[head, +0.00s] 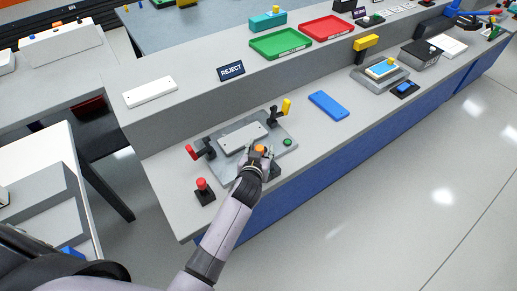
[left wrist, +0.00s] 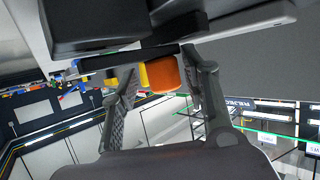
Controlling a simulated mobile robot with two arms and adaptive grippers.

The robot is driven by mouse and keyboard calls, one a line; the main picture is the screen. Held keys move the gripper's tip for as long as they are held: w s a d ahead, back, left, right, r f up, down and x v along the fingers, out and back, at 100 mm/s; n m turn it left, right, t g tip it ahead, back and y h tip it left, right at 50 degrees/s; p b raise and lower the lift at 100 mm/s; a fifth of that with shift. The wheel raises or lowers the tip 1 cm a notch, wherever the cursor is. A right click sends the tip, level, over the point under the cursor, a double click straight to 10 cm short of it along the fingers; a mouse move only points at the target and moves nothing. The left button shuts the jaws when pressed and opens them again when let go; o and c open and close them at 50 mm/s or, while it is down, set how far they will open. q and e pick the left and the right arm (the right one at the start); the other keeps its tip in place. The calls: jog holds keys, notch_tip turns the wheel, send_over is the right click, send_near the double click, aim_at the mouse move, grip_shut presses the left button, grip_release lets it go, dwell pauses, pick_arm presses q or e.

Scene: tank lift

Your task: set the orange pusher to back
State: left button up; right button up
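The orange pusher (head: 260,149) is a small orange knob at the front edge of a grey fixture (head: 213,171) on the bench. A pale plate (head: 243,138) lies on the fixture. My left gripper (head: 257,158) is at the pusher, partly covering it in the head view. In the left wrist view the orange knob (left wrist: 164,76) sits between the fingertips of my left gripper (left wrist: 167,84). The fingers are spread, with a gap showing on the left side of the knob; contact on the right side is unclear. My right gripper is not in view.
The fixture carries a red-handled clamp (head: 194,152), a yellow-handled clamp (head: 285,108) and a green button (head: 288,142). A red button (head: 202,185) stands to its left. A blue block (head: 328,105) lies to the right, with bare bench around it. A raised ledge runs behind.

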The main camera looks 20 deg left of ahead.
pick_arm(q)
jog(key=shift+o, duration=0.4)
jog(key=shift+d+f, duration=0.1)
jog(key=shift+d, duration=0.15)
jog(key=shift+a, duration=0.2)
jog(key=shift+s, duration=0.1)
jog(key=v, duration=0.7)
jog(key=shift+s, duration=0.2)
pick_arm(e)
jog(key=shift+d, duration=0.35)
